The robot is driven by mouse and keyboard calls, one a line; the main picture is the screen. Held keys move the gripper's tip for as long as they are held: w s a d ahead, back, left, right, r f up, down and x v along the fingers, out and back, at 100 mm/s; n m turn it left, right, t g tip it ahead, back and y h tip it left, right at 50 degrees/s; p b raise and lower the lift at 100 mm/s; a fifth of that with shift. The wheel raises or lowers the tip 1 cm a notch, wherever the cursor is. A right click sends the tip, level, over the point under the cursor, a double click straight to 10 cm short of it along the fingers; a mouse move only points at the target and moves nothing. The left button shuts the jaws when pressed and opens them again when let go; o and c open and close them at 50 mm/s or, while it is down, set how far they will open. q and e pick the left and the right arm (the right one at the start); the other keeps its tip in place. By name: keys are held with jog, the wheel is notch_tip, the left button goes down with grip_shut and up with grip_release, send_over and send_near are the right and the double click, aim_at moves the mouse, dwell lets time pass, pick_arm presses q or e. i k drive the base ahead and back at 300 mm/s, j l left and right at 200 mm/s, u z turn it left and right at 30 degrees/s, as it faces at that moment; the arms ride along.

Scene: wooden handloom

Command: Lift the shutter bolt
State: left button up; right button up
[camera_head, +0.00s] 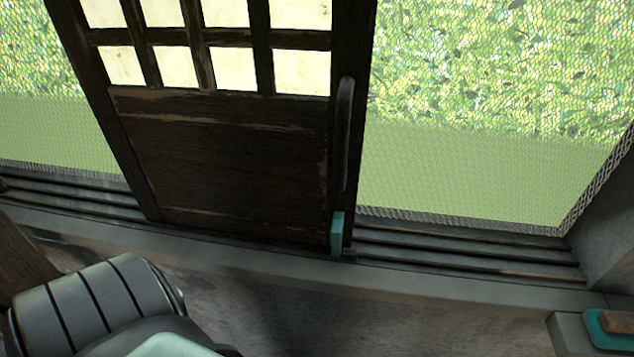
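The shutter (220,150) is a dark, worn wooden sliding panel with small panes in its upper part. It stands upright in the grooved sill at the window. The shutter bolt (337,230) appears to be the small teal block at the panel's lower right corner, just above the sill. I cannot tell from here whether its lower end sits in the track. A dark vertical handle (343,135) is on the panel's right edge above the bolt. Neither of my grippers is in view; only grey, ribbed parts of mine show at the bottom left.
Sill tracks (460,255) run along both sides of the shutter. Mesh screen (480,130) covers the opening behind it. At the bottom right, a teal and brown object (612,325) rests on a grey ledge. The space in front of the bolt looks clear.

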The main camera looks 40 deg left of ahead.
aim_at(335, 232)
jog(key=u, duration=0.35)
jog(key=i+j+u, duration=0.1)
jog(key=u, duration=0.25)
jog(key=i+u, duration=0.1)
jog(key=u, duration=0.25)
